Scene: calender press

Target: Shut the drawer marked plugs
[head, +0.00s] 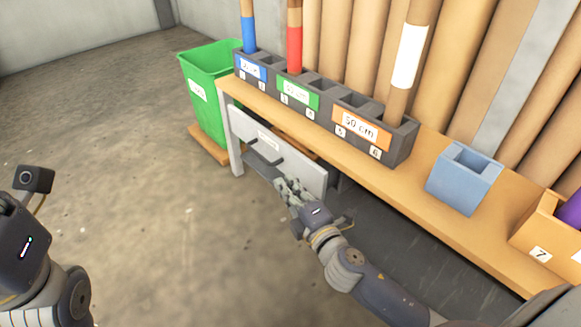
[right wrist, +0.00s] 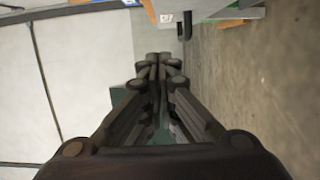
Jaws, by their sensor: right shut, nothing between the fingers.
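A pale grey drawer front (head: 299,169) hangs under the workbench, with a small white label (head: 268,141) whose words are too small to read. A dark bar handle (head: 262,160) is on its face. A brown strip shows behind its top edge; how far the drawer stands out is hard to tell. My right gripper (head: 283,183) is shut and empty, in front of the drawer's right part; contact cannot be told. In the right wrist view its fingers (right wrist: 160,60) are together, with a pale panel and dark handle (right wrist: 186,27) beyond them. Only my left wrist shows; its fingers are out of frame.
The workbench (head: 410,185) carries a grey compartment rack (head: 399,148) with standing tubes, a blue box (head: 450,190) and an orange-brown bin (head: 532,232). A green bin (head: 203,103) stands left of the bench leg. The floor in front is clear.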

